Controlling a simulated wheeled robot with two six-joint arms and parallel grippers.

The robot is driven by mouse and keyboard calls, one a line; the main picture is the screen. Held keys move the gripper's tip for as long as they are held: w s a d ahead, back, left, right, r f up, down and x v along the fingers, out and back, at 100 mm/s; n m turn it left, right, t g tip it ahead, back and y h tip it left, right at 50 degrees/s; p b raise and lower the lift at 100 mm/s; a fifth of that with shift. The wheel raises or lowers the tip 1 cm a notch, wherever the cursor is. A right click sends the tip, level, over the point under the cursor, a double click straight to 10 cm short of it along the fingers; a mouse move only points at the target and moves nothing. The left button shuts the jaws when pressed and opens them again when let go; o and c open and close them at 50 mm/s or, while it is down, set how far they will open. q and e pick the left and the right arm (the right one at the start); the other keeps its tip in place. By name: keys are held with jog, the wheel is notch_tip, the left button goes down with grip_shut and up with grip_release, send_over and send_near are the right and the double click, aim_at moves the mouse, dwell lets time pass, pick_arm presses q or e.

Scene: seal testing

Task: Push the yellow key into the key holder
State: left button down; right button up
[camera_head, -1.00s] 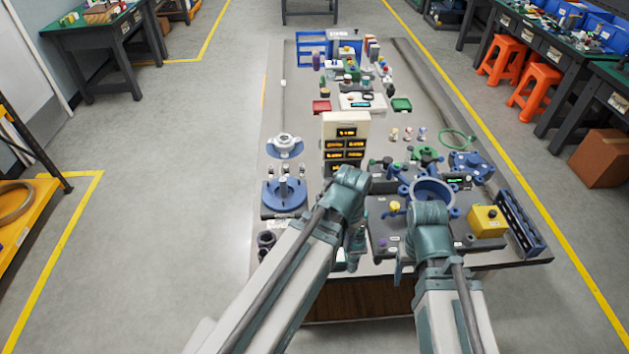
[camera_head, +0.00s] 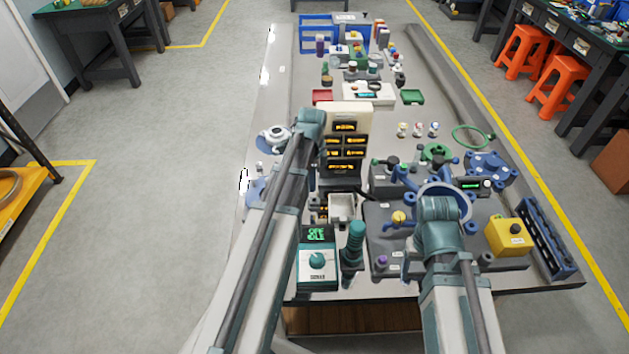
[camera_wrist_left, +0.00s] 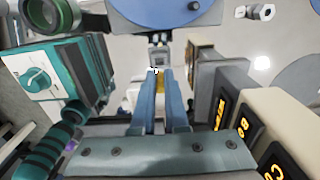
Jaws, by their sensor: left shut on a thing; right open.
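In the left wrist view the blue fingers of my left gripper (camera_wrist_left: 164,88) are shut on the yellow key (camera_wrist_left: 160,86), of which a small yellow part shows between them. Just beyond the fingertips is a small grey bracket-like block (camera_wrist_left: 160,42), perhaps the key holder; I cannot tell whether the key touches it. In the head view my left wrist hides its fingers and the key, left of the cream display unit (camera_head: 345,116). My right gripper (camera_head: 440,222) is by the blue ring (camera_head: 461,191); its fingers are mostly hidden, and it is open.
The cream display unit stands close beside my left gripper. A teal dial box (camera_head: 318,268) and a teal-handled tool (camera_head: 353,250) stand at the front. A yellow button box (camera_head: 509,236) and a blue rack (camera_head: 546,238) are at the right. The table's left strip is mostly clear.

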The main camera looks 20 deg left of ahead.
pick_arm(q)
jog(key=shift+f, duration=0.1)
jog(key=shift+f+b, duration=2)
jog(key=shift+b, duration=0.1)
pick_arm(e)
jog(key=shift+f, duration=2.1)
pick_arm(q)
jog(key=shift+f+b, duration=0.7)
pick_arm(e)
jog(key=shift+f, duration=0.7)
pick_arm(q)
jog(key=c, duration=0.9)
grip_release()
jog(key=shift+s, duration=0.1)
jog(key=shift+o, duration=0.2)
pick_arm(e)
jog(key=shift+r, duration=0.1)
pick_arm(q)
jog(key=shift+r+p, duration=2.55)
pick_arm(e)
notch_tip(320, 180, up, 5)
jog(key=shift+f, duration=0.1)
pick_arm(q)
jog(key=shift+d+f, duration=0.1)
